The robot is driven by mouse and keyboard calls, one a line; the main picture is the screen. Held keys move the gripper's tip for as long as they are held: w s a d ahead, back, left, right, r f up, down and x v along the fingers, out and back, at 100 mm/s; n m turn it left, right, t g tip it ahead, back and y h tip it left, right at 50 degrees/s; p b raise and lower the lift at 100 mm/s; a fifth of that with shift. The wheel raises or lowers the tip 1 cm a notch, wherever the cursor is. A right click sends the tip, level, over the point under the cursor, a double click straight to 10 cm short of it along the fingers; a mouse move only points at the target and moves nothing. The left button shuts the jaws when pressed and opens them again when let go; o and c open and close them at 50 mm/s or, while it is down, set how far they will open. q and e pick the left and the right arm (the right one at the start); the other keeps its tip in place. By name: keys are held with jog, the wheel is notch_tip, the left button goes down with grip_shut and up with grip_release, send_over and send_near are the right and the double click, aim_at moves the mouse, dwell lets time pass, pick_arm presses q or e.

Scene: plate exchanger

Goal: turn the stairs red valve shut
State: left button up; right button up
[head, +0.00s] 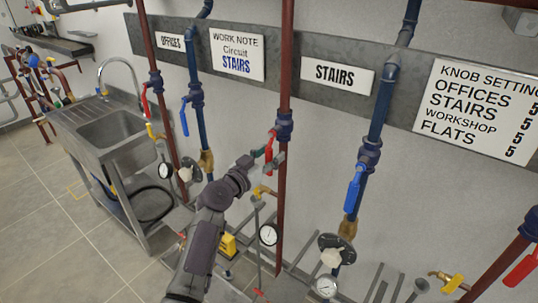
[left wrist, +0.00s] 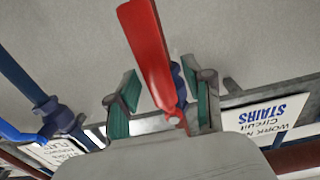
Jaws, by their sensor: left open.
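The STAIRS sign (head: 338,76) is on the grey wall strip. The stairs red valve has a red lever (head: 269,150) on the red pipe (head: 286,65) left of this sign; in the head view the lever runs roughly along the pipe. My left gripper (head: 266,157) is at this lever. In the left wrist view the red lever (left wrist: 148,50) stands between the two green-padded fingers of my left gripper (left wrist: 162,103), with a gap visible on its left side. The fingers are open; contact on the right side is unclear. My right gripper is not in view.
A blue lever (head: 354,187) is on the blue pipe to the right. Another red lever (head: 145,102) and a blue lever (head: 184,116) are to the left. A round gauge (head: 268,235) sits below the valve. A steel sink (head: 110,128) stands at left.

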pick_arm(q)
grip_shut()
dwell(0.3)
